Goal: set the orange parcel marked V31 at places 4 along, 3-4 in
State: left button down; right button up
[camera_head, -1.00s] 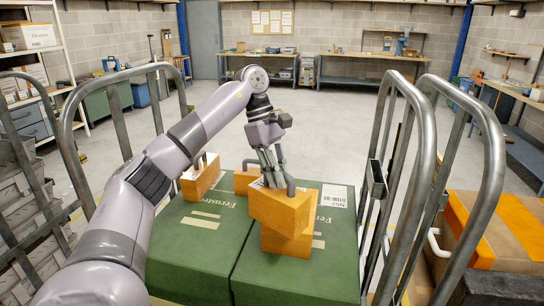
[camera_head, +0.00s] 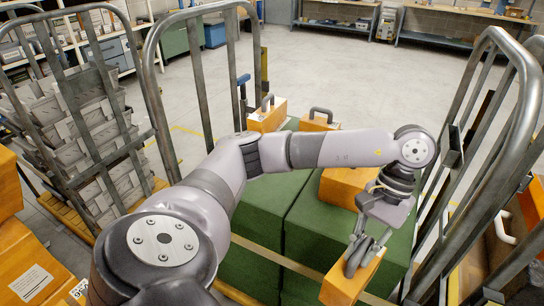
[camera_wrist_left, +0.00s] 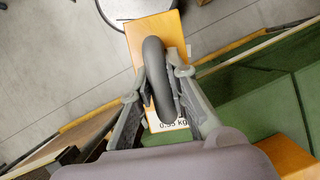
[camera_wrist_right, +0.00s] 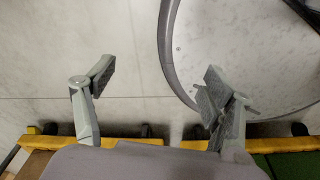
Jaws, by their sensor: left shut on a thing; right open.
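My left gripper (camera_head: 362,255) is shut on the handle of an orange parcel (camera_head: 345,287), held past the near edge of the green boxes. In the left wrist view the dark handle is between the fingers (camera_wrist_left: 163,85), above the orange parcel (camera_wrist_left: 150,38); part of a white label shows a weight, and no V31 mark is readable. Three other orange parcels stand on the green boxes: one at the back left (camera_head: 266,120), one behind my arm (camera_head: 318,124), one at the right (camera_head: 345,192). My right gripper (camera_wrist_right: 158,82) is open and empty; the head view does not show it.
The green boxes (camera_head: 262,208) stand between tall metal rails on the left (camera_head: 151,70) and right (camera_head: 528,75). Orange boxes (camera_head: 25,262) stand at the lower left. A trolley of grey crates (camera_head: 75,120) is at the left. The floor behind (camera_head: 330,70) is clear.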

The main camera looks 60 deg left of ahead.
aim_at(358, 284)
pick_arm(q)
jog(key=shift+s+d+f+m+y, duration=0.2)
jog(key=shift+s+d+f+m, duration=0.15)
jog(key=shift+d+m, duration=0.25)
jog(key=shift+s+d+f+m+y, duration=0.2)
jog(key=shift+s+d+f+m, duration=0.1)
jog(key=shift+s+d+m, duration=0.25)
jog(key=shift+s+d+f+m+y, duration=0.2)
jog(key=shift+s+d+f+m, duration=0.1)
jog(key=shift+d+m, duration=0.25)
